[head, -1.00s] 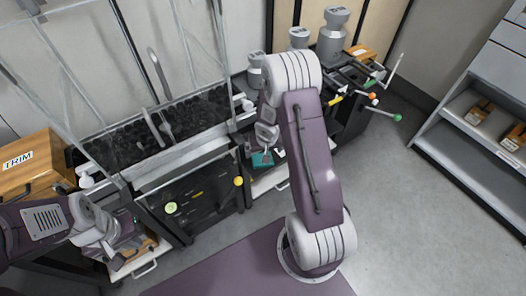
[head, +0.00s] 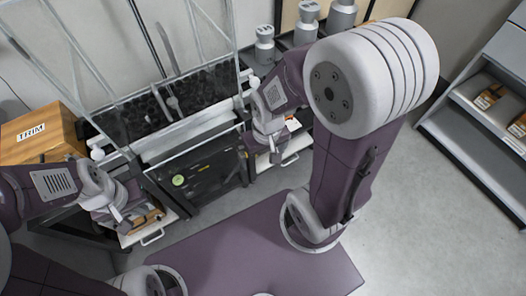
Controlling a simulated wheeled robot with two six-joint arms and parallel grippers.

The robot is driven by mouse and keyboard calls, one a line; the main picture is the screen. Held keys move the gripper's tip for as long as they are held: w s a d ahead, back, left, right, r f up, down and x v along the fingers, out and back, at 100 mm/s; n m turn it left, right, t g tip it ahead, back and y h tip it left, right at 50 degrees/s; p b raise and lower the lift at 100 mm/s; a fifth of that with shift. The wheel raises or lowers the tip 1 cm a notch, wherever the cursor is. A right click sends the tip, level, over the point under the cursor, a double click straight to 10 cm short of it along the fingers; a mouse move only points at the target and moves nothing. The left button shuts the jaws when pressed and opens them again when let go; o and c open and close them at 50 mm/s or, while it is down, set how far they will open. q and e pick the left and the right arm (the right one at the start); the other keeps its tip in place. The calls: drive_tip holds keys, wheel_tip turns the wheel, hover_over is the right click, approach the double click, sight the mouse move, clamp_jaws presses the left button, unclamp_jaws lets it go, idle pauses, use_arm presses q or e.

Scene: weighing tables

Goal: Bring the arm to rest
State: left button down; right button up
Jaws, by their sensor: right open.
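My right arm (head: 345,180) rises from my purple base and folds at a large white elbow joint close to the camera. Its forearm reaches back left, and my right gripper (head: 275,152) points down above a white tray in front of the dark cabinet. Its fingers are small and partly covered by the wrist; no held object shows. My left gripper (head: 122,220) points down at the lower left, over or beside an open drawer with brown items. Its fingertips are too small to tell whether they are apart.
A wooden box marked TRIM (head: 35,138) stands at the left. A clear-framed enclosure with a black pebbled bed (head: 165,100) is at the back. Grey canisters (head: 306,25) stand behind my right elbow. Shelves (head: 478,125) with boxes are at the right. Grey floor between is free.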

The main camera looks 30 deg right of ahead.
drive_tip(key=shift+w, duration=0.1)
wheel_tip(320, 180, up, 12)
drive_tip(key=p, duration=1.2)
